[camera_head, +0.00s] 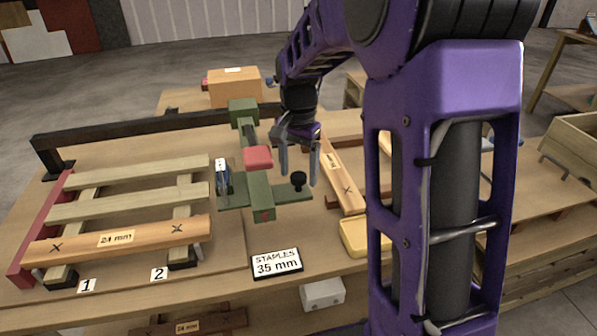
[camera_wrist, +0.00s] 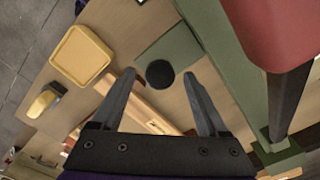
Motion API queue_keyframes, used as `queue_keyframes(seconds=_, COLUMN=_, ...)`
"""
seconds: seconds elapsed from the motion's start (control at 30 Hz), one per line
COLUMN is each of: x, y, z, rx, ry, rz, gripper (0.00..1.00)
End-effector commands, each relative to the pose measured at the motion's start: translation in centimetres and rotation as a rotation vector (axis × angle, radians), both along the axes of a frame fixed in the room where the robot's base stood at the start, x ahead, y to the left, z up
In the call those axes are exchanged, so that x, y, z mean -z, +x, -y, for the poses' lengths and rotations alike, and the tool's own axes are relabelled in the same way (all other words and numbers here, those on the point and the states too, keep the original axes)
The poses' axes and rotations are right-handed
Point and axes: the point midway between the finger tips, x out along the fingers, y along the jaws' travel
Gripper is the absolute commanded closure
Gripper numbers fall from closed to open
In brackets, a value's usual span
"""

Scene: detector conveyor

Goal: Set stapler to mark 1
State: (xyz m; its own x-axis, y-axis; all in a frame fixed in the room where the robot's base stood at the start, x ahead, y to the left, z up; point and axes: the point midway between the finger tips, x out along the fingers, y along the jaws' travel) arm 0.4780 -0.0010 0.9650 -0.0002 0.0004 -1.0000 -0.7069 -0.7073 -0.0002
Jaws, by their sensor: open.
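My gripper (camera_head: 299,176) is open and empty, fingers pointing down. It is over the right part of a green fixture (camera_head: 262,198) with a red block (camera_head: 258,158) on top, which may be the stapler. A round black knob (camera_head: 299,180) sits on its right plate. In the wrist view the knob (camera_wrist: 160,74) appears between the fingertips (camera_wrist: 158,78); I cannot tell whether they touch it. The label for mark 1 (camera_head: 87,285) is at the bench's front left, with the label 2 (camera_head: 159,274) to its right.
A slatted wooden frame with a 24 mm board (camera_head: 117,239) lies at the left. A STAPLES 35 mm sign (camera_head: 277,262) stands in front. A yellow tray (camera_head: 362,240) is at the right, and an orange box (camera_head: 235,88) is behind. A black rail (camera_head: 120,132) runs along the back.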

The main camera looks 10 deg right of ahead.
Motion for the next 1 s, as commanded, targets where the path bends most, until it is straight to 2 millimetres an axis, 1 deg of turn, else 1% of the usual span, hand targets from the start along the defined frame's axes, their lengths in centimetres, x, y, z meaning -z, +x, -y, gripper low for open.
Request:
queue_keyframes(seconds=0.27, x=0.18, y=0.0, z=0.01, rx=0.0, ry=0.0, rz=0.0, gripper=0.23)
queue_keyframes(seconds=0.37, x=0.17, y=0.0, z=0.01, rx=0.0, ry=0.0, rz=0.0, gripper=0.39)
queue_keyframes(seconds=0.4, x=0.16, y=0.01, z=0.02, rx=0.0, ry=0.0, rz=0.0, gripper=0.47)
queue_keyframes(seconds=0.47, x=0.16, y=0.01, z=0.02, rx=0.0, ry=0.0, rz=0.0, gripper=0.57)
queue_keyframes(seconds=0.5, x=0.16, y=0.01, z=0.02, rx=0.0, ry=0.0, rz=0.0, gripper=0.65)
queue_keyframes(seconds=0.57, x=0.15, y=0.01, z=0.02, rx=0.0, ry=0.0, rz=0.0, gripper=0.75)
queue_keyframes(seconds=0.6, x=0.15, y=0.01, z=0.02, rx=0.0, ry=0.0, rz=0.0, gripper=0.83)
queue_keyframes(seconds=0.7, x=0.14, y=0.01, z=0.02, rx=0.0, ry=0.0, rz=0.0, gripper=1.0)
queue_keyframes(seconds=1.0, x=0.13, y=0.01, z=0.02, rx=0.001, ry=-0.001, rz=0.001, gripper=1.0)
